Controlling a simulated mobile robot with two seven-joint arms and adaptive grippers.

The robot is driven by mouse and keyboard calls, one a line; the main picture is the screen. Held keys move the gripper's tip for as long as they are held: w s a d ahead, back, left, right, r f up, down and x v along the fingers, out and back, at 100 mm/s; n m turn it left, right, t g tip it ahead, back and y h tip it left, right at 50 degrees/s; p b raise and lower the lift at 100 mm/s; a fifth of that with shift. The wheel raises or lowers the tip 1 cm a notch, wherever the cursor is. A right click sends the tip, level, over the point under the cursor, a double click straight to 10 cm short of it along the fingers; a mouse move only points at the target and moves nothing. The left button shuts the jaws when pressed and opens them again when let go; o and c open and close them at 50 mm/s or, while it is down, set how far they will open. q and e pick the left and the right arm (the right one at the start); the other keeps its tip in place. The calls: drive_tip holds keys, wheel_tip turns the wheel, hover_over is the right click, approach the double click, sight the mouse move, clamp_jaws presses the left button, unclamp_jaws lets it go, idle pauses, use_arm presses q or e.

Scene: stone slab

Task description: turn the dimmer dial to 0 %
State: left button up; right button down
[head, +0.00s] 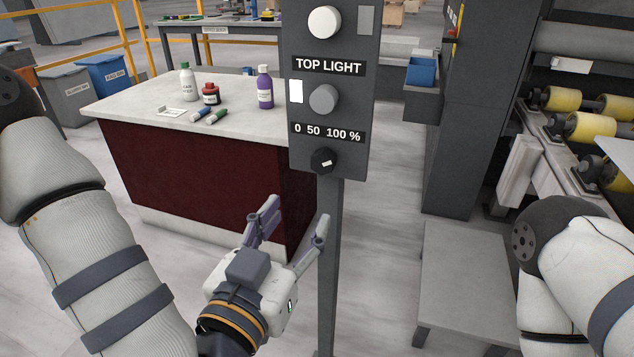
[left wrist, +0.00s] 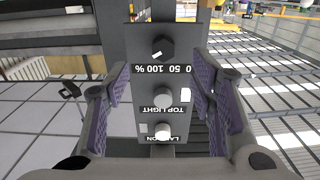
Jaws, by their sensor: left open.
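The dimmer dial (head: 325,161) is a black round knob low on a dark grey panel, under a "0 50 100 %" label (head: 327,133). Its white mark sits right of the knob's centre, toward the 100 side. My left gripper (head: 297,212) is open and empty, below and left of the dial and apart from it. In the left wrist view the panel appears upside down, with the dial (left wrist: 163,47) beyond and between the open fingers (left wrist: 163,80). My right gripper is out of view; only the right arm shows.
The panel stands on a grey post (head: 328,260). Above the dial are a grey "TOP LIGHT" button (head: 323,99) and a white button (head: 324,22). A stone-topped counter (head: 130,105) with bottles stands behind left. A low grey bench (head: 463,285) and a roller machine are right.

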sight(321, 170)
use_arm(q)
drive_tip(key=x, duration=0.8)
drive_tip(key=b+x, duration=0.1)
drive_tip(key=x, duration=0.3)
drive_tip(key=shift+w+a+r, duration=0.2)
drive_tip(key=shift+a+r, duration=0.05)
drive_tip(key=shift+c, duration=0.5)
drive_tip(key=c, duration=1.1)
